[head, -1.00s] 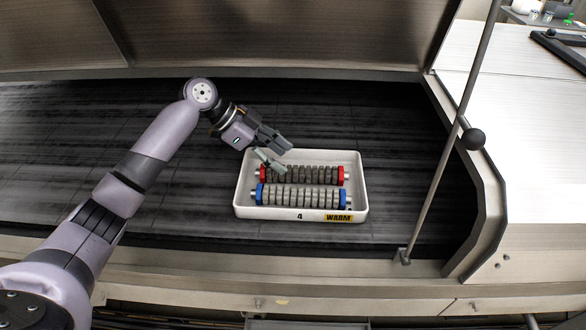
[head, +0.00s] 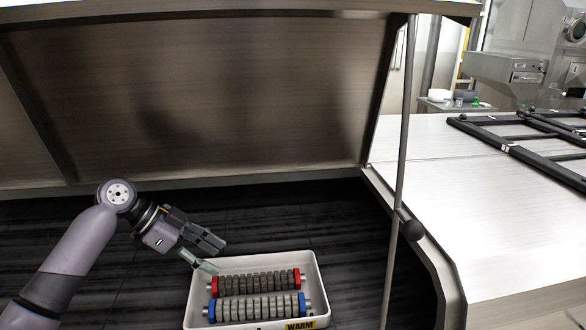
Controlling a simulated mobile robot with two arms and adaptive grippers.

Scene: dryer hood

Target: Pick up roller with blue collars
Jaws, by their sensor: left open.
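The roller with blue collars (head: 256,307) lies in the front of a white tray (head: 317,283). It is a grey ribbed roller with a blue collar near each end. A similar roller with red collars (head: 256,283) lies just behind it in the same tray. My left gripper (head: 211,254) is open and empty, above the tray's back left corner and apart from the blue-collared roller. My right gripper is not in view. The tray's front edge, with a yellow WARM label (head: 300,325), is partly cut off by the picture's bottom.
The tray stands on a dark belt (head: 330,222) under a raised metal hood (head: 200,95). A thin metal rod with a black knob (head: 412,230) rises right of the tray. Black frames (head: 520,142) lie on the metal surface at right. The belt left of the tray is clear.

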